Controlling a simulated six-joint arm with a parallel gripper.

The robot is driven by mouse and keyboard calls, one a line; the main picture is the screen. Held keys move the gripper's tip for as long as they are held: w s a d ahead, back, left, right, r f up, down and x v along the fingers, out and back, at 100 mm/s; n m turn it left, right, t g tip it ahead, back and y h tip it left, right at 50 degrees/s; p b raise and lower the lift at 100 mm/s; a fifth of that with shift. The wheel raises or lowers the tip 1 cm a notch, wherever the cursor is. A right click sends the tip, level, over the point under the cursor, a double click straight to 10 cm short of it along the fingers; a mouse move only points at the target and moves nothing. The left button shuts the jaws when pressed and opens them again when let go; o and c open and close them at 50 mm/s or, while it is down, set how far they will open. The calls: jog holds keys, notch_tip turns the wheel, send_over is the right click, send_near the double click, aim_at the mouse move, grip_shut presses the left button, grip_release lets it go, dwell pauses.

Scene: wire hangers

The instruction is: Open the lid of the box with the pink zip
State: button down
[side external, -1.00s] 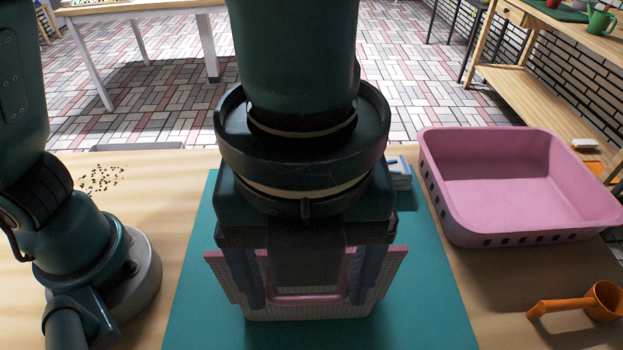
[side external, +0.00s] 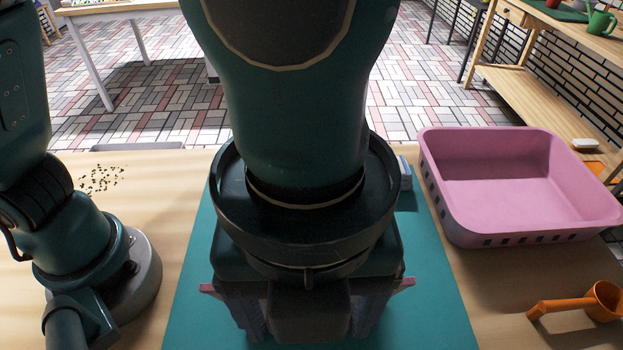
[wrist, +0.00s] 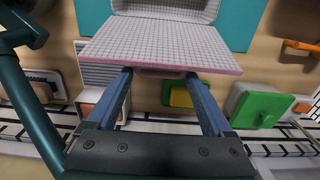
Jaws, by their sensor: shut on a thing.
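The box has a white gridded lid (wrist: 158,42) with a pink edge, which looks raised and tilted away from the box body (wrist: 180,8) in the wrist view. A pink strip (wrist: 158,73) runs at the lid's near edge. In the side view, my wrist covers most of the box; only pink ends of the lid (side external: 403,284) show at either side of my gripper. The fingertips and most of the box body are hidden there.
The box is over a teal mat (side external: 440,290) on a wooden table. A pink basin (side external: 470,222) stands to the right, with an orange scoop (side external: 603,300) in front. A small blue and white item (side external: 406,173) lies behind my wrist. Dark specks (side external: 100,180) lie at left.

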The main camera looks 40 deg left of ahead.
jog(key=shift+f, duration=0.1)
grip_release()
jog(key=shift+r, duration=0.2)
jog(key=shift+r, duration=2.45)
